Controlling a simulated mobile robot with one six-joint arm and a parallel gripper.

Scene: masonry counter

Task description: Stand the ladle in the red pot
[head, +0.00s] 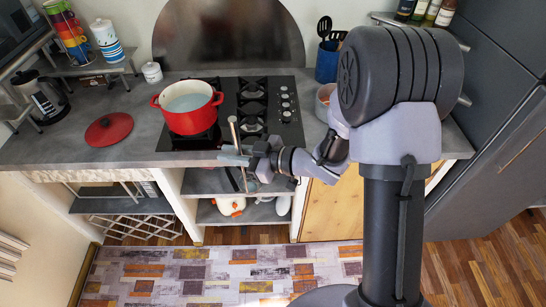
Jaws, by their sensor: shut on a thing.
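The red pot (190,122) stands uncovered on the black hob, with something pale inside it. My gripper (234,157) is shut on the ladle (235,133), in front of the counter's front edge and to the right of and nearer than the pot. The ladle shows as a thin, roughly upright rod, leaning slightly, with its upper end above the fingers and its lower part hanging below them. The ladle is outside the pot. Its bowl cannot be made out clearly at this size.
A red lid (108,128) lies on the counter left of the pot. A blue utensil holder (327,64) stands at the back right, with a pale bowl (323,97) nearer. A French press (43,97) is at far left. Open shelves (205,183) lie below the counter.

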